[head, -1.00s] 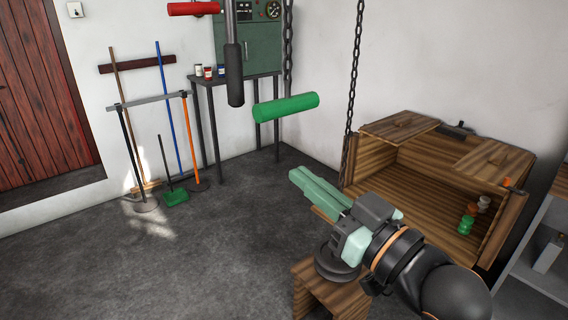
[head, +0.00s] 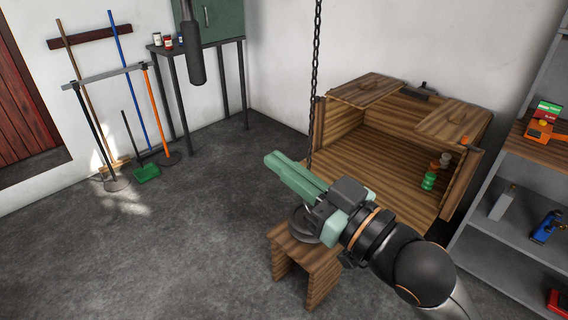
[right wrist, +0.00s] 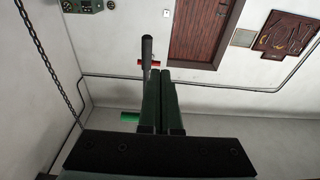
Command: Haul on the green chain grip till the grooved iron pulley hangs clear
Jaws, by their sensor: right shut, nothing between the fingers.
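The grooved iron pulley (head: 300,228), dark and round, sits on a small wooden stool (head: 286,254), partly hidden behind my right gripper. A dark chain (head: 316,80) runs down toward it from above. My right gripper (head: 272,160) is shut and empty, held in front of the pulley, its pale green fingers pointing up and left. The fingers also show in the right wrist view (right wrist: 163,74). The green chain grip is out of the head view; a green piece that looks like it (right wrist: 130,117) shows left of the fingers in the right wrist view. My left gripper is not in view.
A wooden crate (head: 380,160) with open flaps stands behind the stool. Grey shelves (head: 520,215) stand at the right. Brooms lean on the left wall near a metal table (head: 215,48). The left floor is clear.

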